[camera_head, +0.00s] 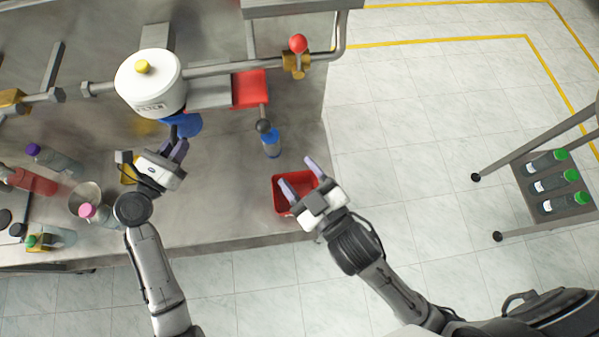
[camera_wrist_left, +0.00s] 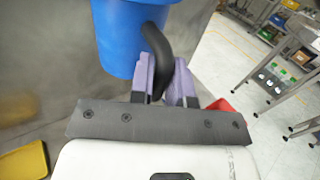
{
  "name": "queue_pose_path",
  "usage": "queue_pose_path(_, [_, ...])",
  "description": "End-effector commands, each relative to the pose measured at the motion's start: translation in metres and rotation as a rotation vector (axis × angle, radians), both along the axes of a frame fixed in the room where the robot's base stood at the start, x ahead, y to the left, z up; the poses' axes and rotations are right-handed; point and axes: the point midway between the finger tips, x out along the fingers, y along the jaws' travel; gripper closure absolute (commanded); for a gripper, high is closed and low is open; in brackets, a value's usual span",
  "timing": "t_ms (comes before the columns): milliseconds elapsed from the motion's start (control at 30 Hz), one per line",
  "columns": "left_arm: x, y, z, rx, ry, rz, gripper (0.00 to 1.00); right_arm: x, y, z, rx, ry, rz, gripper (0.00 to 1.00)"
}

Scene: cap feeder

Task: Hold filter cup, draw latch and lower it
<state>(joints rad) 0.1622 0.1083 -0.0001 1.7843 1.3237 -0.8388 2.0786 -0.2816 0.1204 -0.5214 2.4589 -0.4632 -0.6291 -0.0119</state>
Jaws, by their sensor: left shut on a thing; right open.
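The blue filter cup (camera_head: 190,124) hangs under the white filter housing (camera_head: 150,82) with a yellow knob, above the metal worktop. In the left wrist view the cup (camera_wrist_left: 125,35) shows a black curved handle (camera_wrist_left: 157,42). My left gripper (camera_head: 177,146) is shut on this handle; its fingers (camera_wrist_left: 165,78) stand on both sides of it.
The red bin (camera_head: 279,203) is at the worktop's right front edge. Several bottles and a metal bowl (camera_head: 84,200) stand at the left. A pipe with a red-knobbed valve (camera_head: 297,50) runs behind.

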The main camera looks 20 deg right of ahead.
Motion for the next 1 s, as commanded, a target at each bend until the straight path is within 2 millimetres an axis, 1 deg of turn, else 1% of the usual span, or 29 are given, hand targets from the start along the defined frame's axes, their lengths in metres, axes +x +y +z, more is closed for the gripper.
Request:
queue_pose_path(167, [-0.007, 0.002, 0.001, 0.000, 0.000, 0.000, 1.00, 0.000, 0.000, 0.005, 0.000, 0.000, 0.000, 0.43])
queue_pose_path(400, [-0.025, 0.005, 0.000, 0.000, 0.000, 0.000, 1.00, 0.000, 0.000, 0.014, 0.000, 0.000, 0.000, 0.43])
queue_pose_path(1000, [-0.070, 0.015, -0.006, 0.000, 0.000, 0.000, 1.00, 0.000, 0.000, 0.029, 0.000, 0.000, 0.000, 0.43])
